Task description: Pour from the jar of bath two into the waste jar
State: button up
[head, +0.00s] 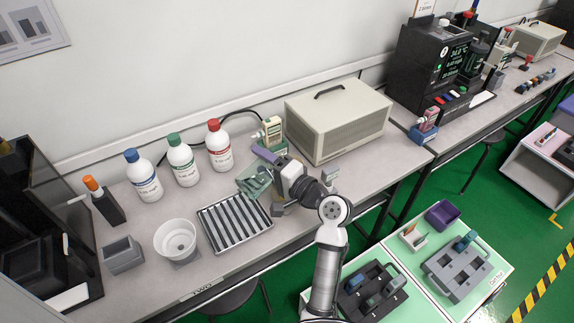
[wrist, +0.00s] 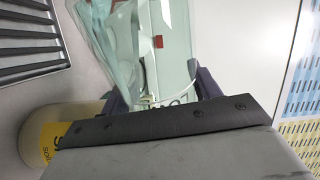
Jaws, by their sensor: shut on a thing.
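My gripper (head: 262,166) is shut on a pale green see-through jar (head: 254,182), held above the bench beside the slotted rack. The jar looks tilted. In the wrist view the jar (wrist: 165,45) lies between the dark fingers (wrist: 165,95), with a small red mark and a white cord-like shape against it. No label saying bath two is readable on it. A white round open tub (head: 176,238) stands on a grey base left of the rack; no waste label is readable. A container with a yellow label (wrist: 52,138) stands below my gripper in the wrist view.
The slotted metal rack (head: 235,223) lies just left of my gripper. Blue-, green- and red-capped bottles (head: 181,162) stand behind it.

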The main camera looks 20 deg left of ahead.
jog(key=shift+f+n+b, duration=0.25)
jog(key=shift+n+b, duration=0.15)
jog(key=shift+b, duration=0.45)
jog(key=n+b, duration=0.2)
jog(key=b, duration=0.1)
jog(key=shift+s+f, duration=0.25)
jog(key=shift+a+r+n, duration=0.1)
jog(key=shift+r+n, duration=0.1)
jog(key=shift+n, duration=0.1)
jog(key=shift+b, duration=0.35)
